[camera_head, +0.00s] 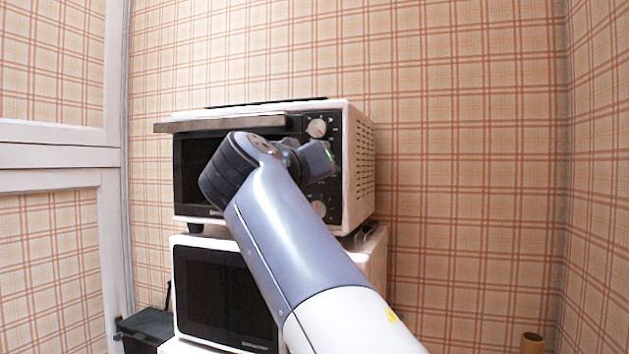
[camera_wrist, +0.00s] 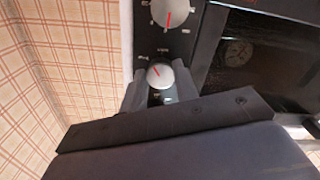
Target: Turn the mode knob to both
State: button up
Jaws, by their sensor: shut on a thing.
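The mode knob (camera_wrist: 159,76) is a small round white dial with a red pointer line, on the black control panel of the toaster oven (camera_head: 360,165). In the wrist view its pointer slants toward the upper left, and small white labels around it are too blurred to read surely. My gripper (camera_wrist: 159,88) has one finger on each side of this knob and is shut on it. In the head view my gripper (camera_head: 322,160) is in front of the panel's middle and hides the knob.
Another white knob (camera_head: 317,128) is above my gripper and one (camera_head: 319,208) is below it. The oven's door handle (camera_head: 225,122) juts out at the left. The oven stands on a white microwave (camera_head: 225,300). Free room lies to the right, before the plaid wall.

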jog(key=shift+a+f+m+b, duration=0.1)
jog(key=shift+m+b, duration=0.5)
jog(key=shift+m, duration=1.05)
jog(key=shift+f+m+b, duration=0.1)
jog(key=shift+m+b, duration=0.45)
jog(key=shift+m, duration=1.1)
jog(key=shift+r, duration=0.1)
jog(key=o, duration=1)
jog(key=shift+c, duration=0.2)
jog(key=b+v, duration=0.1)
jog(key=v, duration=0.9)
jog(key=shift+s, duration=0.35)
jog(key=shift+w+a+r, duration=0.1)
jog(key=shift+w, duration=0.05)
